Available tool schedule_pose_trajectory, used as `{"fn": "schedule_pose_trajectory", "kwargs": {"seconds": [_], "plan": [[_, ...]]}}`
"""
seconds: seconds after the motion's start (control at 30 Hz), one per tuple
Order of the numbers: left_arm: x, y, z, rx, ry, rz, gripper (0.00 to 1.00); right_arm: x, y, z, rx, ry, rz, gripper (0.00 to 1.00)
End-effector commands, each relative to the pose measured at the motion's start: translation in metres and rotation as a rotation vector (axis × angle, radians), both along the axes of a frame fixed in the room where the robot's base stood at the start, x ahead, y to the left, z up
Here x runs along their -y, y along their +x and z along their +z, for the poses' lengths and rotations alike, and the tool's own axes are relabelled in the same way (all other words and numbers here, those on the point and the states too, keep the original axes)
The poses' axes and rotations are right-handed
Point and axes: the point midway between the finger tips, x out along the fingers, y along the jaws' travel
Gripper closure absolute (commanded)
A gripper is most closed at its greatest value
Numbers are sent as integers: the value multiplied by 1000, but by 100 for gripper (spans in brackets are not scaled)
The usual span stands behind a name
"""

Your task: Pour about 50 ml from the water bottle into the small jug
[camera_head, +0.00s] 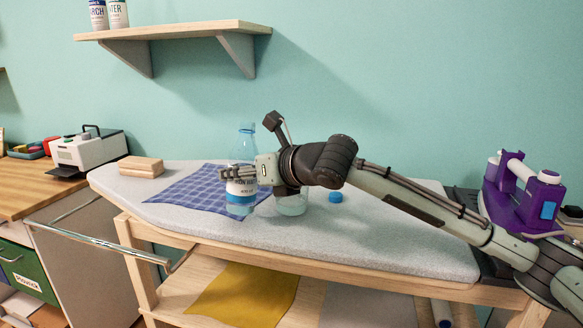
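The water bottle (240,208) is clear blue with a white and blue label. It is upright over the ironing board, beside the blue checked cloth; I cannot tell whether its base touches. My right gripper (238,173) comes in from the right and its fingers lie across the bottle's middle, seemingly shut on it; the far finger is hidden. The small jug (292,206) is clear and stands on the board just right of the bottle, its upper part hidden by my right gripper and wrist. A blue cap (336,197) lies on the board right of the jug. My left gripper is not in view.
The padded ironing board (400,240) has bare room at its front. A checked cloth (190,190) and wooden block (141,167) lie at its left. A purple iron (522,195) stands at the right. A shelf (180,30) hangs above; a white machine (88,149) sits left.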

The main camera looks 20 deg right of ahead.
Motion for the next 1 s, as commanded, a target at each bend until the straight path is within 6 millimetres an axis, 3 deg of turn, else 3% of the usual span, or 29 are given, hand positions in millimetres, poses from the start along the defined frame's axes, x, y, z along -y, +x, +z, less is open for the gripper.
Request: {"fn": "schedule_pose_trajectory", "kwargs": {"seconds": [0.3,1.0], "plan": [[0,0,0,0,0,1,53,0,0,-12,28,-146,0,92],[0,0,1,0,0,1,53,0,0,-13,28,-150,0,92]]}}
